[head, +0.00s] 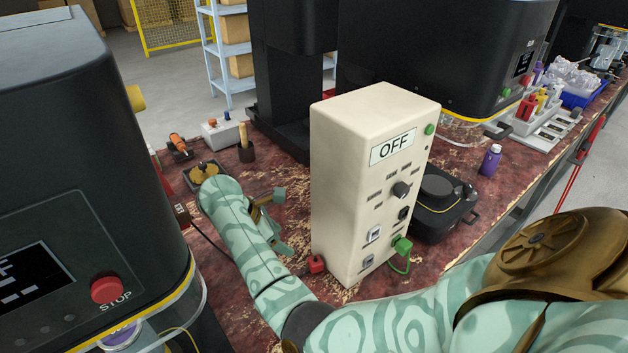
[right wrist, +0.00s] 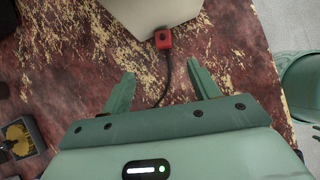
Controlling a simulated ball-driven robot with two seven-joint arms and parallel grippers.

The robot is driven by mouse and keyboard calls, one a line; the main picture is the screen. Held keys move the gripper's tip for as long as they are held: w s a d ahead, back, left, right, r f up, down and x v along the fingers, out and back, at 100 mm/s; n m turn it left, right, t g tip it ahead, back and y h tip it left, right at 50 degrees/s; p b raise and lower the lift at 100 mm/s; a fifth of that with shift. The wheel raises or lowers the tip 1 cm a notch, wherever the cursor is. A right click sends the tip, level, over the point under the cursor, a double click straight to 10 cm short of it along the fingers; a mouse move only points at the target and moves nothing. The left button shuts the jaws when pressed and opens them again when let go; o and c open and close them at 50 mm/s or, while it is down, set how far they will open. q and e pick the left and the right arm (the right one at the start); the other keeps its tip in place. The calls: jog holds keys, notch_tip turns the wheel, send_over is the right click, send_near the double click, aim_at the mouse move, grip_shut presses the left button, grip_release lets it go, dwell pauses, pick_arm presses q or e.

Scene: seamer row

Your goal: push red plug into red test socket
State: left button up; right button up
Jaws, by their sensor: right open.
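A small red block (head: 316,263) sits on the bench at the lower left edge of the cream tester box (head: 345,190), which reads OFF. In the right wrist view the red block (right wrist: 163,38) has a dark mark on top and a dark lead running back under my gripper; I cannot tell whether it is the plug or the socket. A smaller red piece (head: 182,214) shows beside the left machine. My right gripper (head: 284,222) is open and empty. Its fingers (right wrist: 163,82) point towards the red block, apart from it. My left gripper is not in view.
A green plug (head: 401,245) with a green cable is on the tester's front. A black machine (head: 85,200) with a red STOP button stands at left. A tray with yellow contents (head: 204,171) lies beyond my arm. A black round device (head: 440,200) stands right of the tester.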

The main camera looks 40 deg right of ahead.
jog(key=b, duration=0.3)
send_near(314, 261)
jog(key=x, duration=0.3)
jog(key=shift+w+d+f, duration=0.2)
jog(key=shift+d+f, duration=0.15)
jog(key=shift+f, duration=0.05)
jog(key=b+x, duration=0.1)
jog(key=x, duration=0.1)
jog(key=b+x, duration=0.1)
jog(key=x, duration=0.2)
jog(key=shift+s+f, duration=0.15)
jog(key=shift+s, duration=0.1)
jog(key=c, duration=1.1)
jog(key=shift+r, duration=0.2)
jog(key=shift+c, duration=0.2)
